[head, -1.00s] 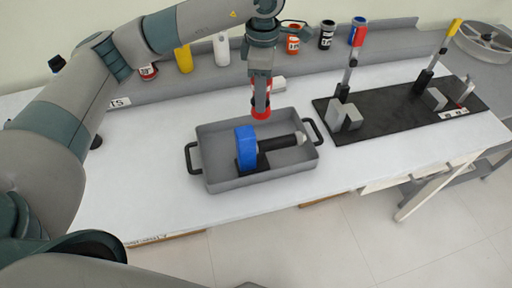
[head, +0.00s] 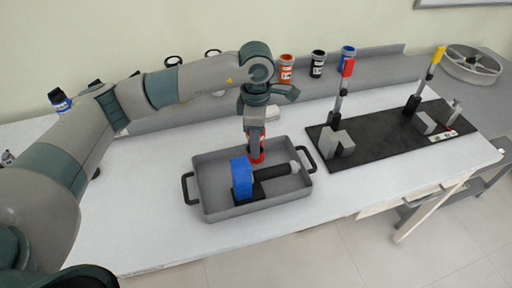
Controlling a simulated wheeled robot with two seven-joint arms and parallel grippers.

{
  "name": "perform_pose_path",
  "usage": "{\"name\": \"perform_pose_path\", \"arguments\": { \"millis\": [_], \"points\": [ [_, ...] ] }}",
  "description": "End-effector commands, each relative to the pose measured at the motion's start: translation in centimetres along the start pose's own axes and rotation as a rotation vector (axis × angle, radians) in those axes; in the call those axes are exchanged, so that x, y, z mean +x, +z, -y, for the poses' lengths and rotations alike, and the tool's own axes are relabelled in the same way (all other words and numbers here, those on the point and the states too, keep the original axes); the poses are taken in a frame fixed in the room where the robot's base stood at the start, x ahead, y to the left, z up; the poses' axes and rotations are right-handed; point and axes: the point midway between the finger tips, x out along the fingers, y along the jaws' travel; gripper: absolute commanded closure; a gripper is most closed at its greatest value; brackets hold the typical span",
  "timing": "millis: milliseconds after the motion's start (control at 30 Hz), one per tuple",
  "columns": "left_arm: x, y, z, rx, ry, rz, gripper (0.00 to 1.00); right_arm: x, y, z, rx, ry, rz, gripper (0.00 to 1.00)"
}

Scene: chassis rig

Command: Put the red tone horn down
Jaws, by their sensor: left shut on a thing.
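My left gripper (head: 255,138) points down over the back part of the grey tray (head: 219,206) and is shut on the red tone horn (head: 256,158). Only the red rim and a bit of the horn's body show below the fingers. I cannot tell whether the horn touches the tray floor. My right gripper is out of view.
The tray has black side handles and stands on a white bench (head: 150,225). A black board (head: 385,138) with red- and yellow-handled clamps lies to the right. Several bottles and cans stand along the back ledge. The bench in front of the tray is clear.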

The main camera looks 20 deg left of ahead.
Motion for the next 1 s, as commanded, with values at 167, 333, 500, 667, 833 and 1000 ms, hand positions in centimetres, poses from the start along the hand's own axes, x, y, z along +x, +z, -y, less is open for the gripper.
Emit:
{"name": "perform_pose_path", "arguments": {
  "millis": [167,333,500,667,833,1000],
  "points": [
    [0.0,0.0,0.0,0.000,0.001,0.001,0.92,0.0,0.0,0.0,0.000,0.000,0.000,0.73],
    [0.2,0.0,0.0,0.000,0.000,0.000,0.92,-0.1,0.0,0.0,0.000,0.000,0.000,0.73],
    [1.4,0.0,0.1,0.001,-0.003,-0.001,0.92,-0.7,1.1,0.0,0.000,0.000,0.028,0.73],
    [3.2,0.0,0.1,0.000,-0.002,0.000,0.92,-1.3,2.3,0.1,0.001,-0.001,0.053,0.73],
    [3.8,0.0,0.0,0.001,0.000,0.001,0.92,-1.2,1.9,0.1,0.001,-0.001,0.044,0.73],
    [3.8,0.0,0.0,0.001,0.000,0.001,0.92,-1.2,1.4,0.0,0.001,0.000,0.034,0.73]
  ]
}}
